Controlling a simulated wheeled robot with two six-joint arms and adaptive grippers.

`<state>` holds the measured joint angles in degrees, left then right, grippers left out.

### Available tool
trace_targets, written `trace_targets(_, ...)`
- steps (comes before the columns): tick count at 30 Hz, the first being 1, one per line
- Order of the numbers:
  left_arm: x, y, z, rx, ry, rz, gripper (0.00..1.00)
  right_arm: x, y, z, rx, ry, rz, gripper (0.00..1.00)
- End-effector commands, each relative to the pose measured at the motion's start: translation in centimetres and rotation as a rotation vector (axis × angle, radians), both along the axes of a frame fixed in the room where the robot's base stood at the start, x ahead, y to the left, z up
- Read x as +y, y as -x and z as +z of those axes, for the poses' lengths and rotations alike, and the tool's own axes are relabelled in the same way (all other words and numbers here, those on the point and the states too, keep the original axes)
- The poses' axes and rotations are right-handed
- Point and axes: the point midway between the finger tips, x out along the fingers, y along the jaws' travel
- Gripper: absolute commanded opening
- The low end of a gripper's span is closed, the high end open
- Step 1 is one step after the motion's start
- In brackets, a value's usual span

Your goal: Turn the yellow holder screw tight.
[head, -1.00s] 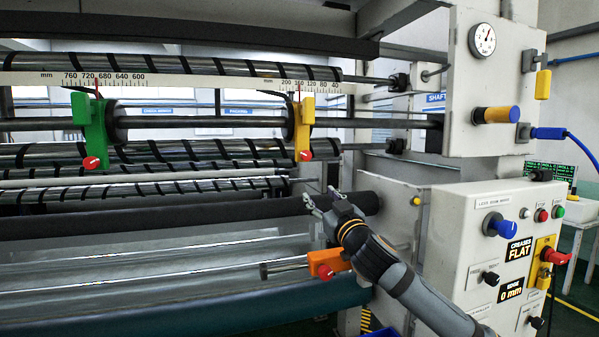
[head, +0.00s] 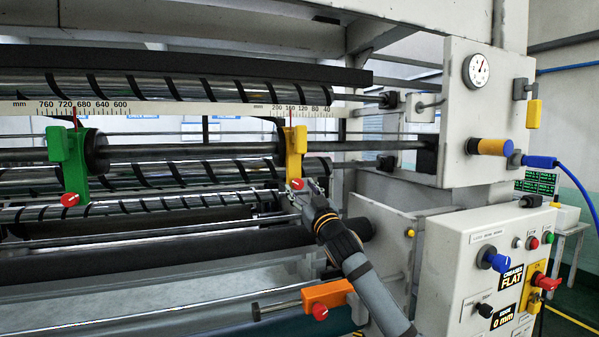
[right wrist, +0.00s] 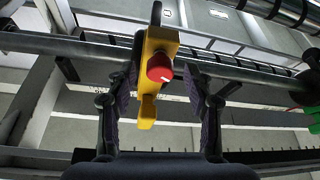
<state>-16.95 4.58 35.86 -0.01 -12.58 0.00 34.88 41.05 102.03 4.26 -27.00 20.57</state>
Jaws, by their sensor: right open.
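The yellow holder (head: 294,150) hangs on the dark shaft below the ruler. Its red screw (head: 298,185) is at its lower end. In the right wrist view the yellow holder (right wrist: 158,45) and its red screw (right wrist: 160,68), with a small white mark, appear between my fingers. My right gripper (head: 306,188) is at the screw from below. Its fingers (right wrist: 158,85) are open, one on each side of the screw, with gaps visible. Whether the fingertips reach past the knob is unclear. My left gripper is not in view.
A green holder (head: 68,165) with a red screw stands on the shaft at the left. The control panel (head: 460,270) is on the right. Rollers run behind and below the holders.

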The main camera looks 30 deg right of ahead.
Motion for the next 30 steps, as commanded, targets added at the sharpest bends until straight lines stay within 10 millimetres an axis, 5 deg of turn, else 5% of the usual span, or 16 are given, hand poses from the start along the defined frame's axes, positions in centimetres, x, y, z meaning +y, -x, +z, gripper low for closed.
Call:
trace_targets(13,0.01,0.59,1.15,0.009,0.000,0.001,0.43,-0.18,-1.50,0.48,-0.001,0.001,0.001,0.52)
trace_targets(25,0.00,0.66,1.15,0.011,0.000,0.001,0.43,-0.18,-1.48,0.49,0.000,0.000,0.001,0.00)
trace_targets(30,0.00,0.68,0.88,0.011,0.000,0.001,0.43,-0.17,-1.49,0.38,-0.001,-0.006,0.000,0.00)
